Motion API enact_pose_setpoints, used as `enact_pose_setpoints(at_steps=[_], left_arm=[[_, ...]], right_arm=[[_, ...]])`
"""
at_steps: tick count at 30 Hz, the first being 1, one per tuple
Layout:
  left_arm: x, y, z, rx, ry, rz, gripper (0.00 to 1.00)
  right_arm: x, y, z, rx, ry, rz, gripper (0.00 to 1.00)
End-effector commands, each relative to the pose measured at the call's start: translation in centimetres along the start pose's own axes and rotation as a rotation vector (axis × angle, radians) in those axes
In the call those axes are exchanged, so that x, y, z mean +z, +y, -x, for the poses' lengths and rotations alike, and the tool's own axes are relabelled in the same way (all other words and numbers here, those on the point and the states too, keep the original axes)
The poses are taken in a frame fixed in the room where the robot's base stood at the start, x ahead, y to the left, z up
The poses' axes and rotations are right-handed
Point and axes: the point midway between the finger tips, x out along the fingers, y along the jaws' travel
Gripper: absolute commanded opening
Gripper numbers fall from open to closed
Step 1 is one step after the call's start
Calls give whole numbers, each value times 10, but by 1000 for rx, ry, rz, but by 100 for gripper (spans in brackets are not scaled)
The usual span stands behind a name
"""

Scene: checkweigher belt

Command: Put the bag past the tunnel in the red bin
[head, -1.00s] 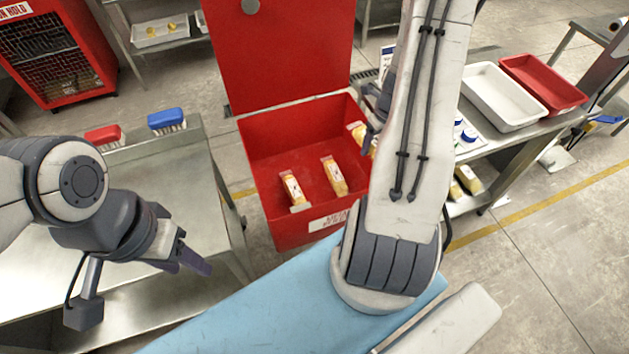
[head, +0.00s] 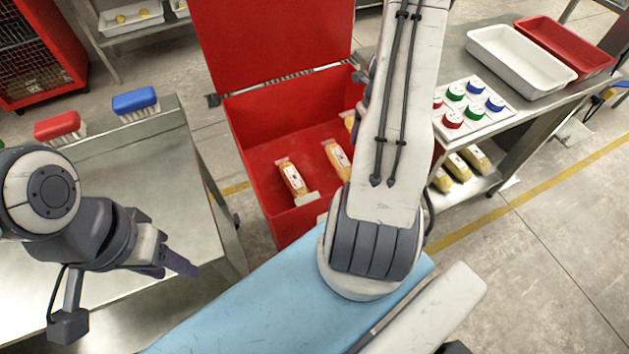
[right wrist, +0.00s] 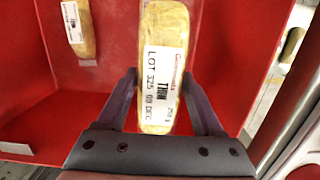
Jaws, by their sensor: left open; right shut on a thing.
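The red bin (head: 262,125) stands open with its lid up, ahead of me past the blue belt (head: 235,315). Two yellow bags with white labels, a near one (head: 294,182) and another (head: 336,158), lie on its floor. My right gripper (right wrist: 160,75) is shut on a yellow labelled bag (right wrist: 165,25), with a finger on each side, inside or just over the bin. In the head view my right arm hides this gripper; a bit of yellow bag (head: 349,120) shows beside the arm. My left gripper (head: 178,264) is open and empty over the steel table at left.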

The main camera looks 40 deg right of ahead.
Motion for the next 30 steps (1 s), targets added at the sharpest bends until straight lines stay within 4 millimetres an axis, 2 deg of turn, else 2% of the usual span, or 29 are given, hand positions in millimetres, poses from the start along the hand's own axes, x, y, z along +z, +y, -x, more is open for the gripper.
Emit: enact_pose_setpoints(at_steps=[1, 4, 9, 14, 17, 24, 30], left_arm=[[2, -2, -31, 0, -1, 0, 50], [3, -4, -54, 0, -1, 0, 50], [4, -5, -74, 0, -1, 0, 50], [4, -6, -79, 0, 0, -1, 50], [4, -6, -81, 0, 0, -1, 50], [5, -7, -96, 0, 0, -1, 50], [6, -8, -104, 0, 0, 0, 50]], right_arm=[[-4, -1, -31, 0, 0, -1, 0], [-7, -2, -53, -1, -1, -3, 0], [-10, -3, -73, -1, -1, -4, 0], [-9, 4, -81, 1, 1, 0, 0], [-5, 21, -92, 2, 2, 3, 0], [6, 75, -128, 2, 2, 7, 0], [13, 106, -147, 1, 1, 4, 0]])
